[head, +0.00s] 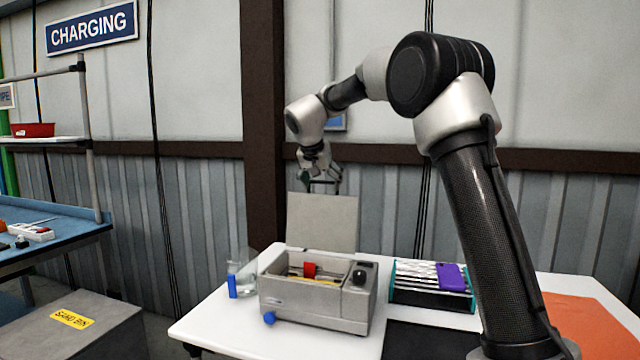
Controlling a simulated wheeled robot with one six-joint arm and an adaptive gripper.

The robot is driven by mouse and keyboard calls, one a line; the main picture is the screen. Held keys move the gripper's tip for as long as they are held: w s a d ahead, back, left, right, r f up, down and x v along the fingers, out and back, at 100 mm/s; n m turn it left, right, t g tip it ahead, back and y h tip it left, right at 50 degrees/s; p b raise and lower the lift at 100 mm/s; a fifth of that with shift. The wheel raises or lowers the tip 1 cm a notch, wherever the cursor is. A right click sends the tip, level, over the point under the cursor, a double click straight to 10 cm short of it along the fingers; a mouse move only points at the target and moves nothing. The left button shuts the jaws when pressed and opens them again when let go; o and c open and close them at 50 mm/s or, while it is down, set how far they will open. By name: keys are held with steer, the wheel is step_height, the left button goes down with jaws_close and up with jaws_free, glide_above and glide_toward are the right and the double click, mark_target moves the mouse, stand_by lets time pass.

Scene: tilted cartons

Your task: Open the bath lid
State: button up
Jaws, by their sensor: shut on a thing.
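The bath (313,317) is a grey metal box on the white table, with a red item (309,269) and yellowish parts visible inside its open top. Its lid (322,222) is a flat grey-beige panel standing about upright at the back of the bath, clear of the opening. My gripper (322,185) is at the lid's upper edge, shut on the lid, seemingly by a dark handle there. The exact contact is small and partly hidden by the fingers.
A beaker (245,275) with a blue item (232,287) stands left of the bath. A teal-ended rack (430,290) with a purple block (451,276) stands to the right. A black mat (425,341) and an orange mat (590,325) lie on the table (215,318).

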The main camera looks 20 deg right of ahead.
steer(key=shift+w+d+f+g, duration=0.2)
steer(key=shift+d+f+g, duration=0.15)
steer(key=shift+f, duration=0.3)
steer(key=o, duration=1.3)
steer(key=shift+d, duration=0.1)
steer(key=shift+r, duration=0.3)
steer(key=v, duration=1.1)
steer(key=shift+s+r, duration=0.25)
